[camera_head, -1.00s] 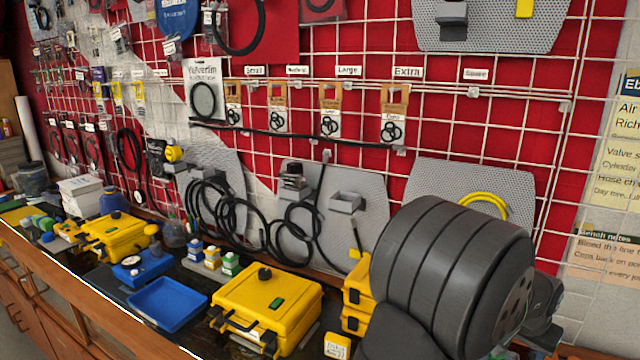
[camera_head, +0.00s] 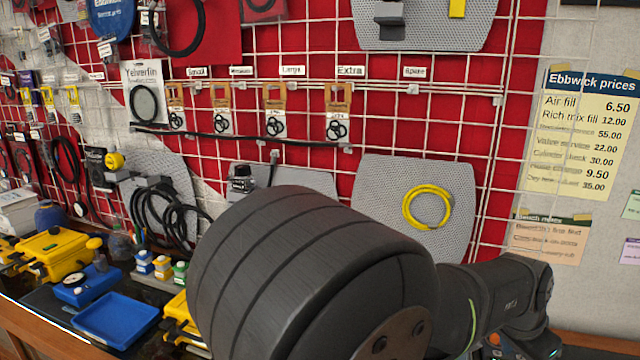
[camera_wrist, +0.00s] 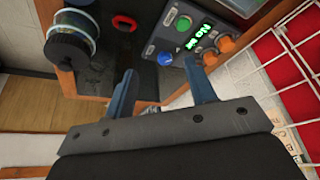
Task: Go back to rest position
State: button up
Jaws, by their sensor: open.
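My gripper (camera_wrist: 162,92) shows in the wrist view with its two blue-grey fingers spread apart and nothing between them. In the head view my dark arm fills the lower middle and right and hides part of the bench; the gripper's fingers are not visible there.
A wire grid wall with hoses and bagged rings stands behind the bench. A blue tray (camera_head: 117,320), a blue box (camera_head: 88,288) and yellow cases (camera_head: 52,254) sit at left. A yellow hose coil (camera_head: 427,206) hangs behind my arm. A spool (camera_wrist: 70,38) stands at upper left in the wrist view.

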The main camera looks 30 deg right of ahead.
jog(key=s+a+r+m+g+y, duration=0.1)
jog(key=s+a+r+m+g, duration=0.2)
jog(key=s+a+m, duration=0.5)
jog(key=shift+s+r, duration=0.5)
jog(key=shift+s, duration=0.55)
jog(key=shift+d, duration=0.1)
dwell(1.2)
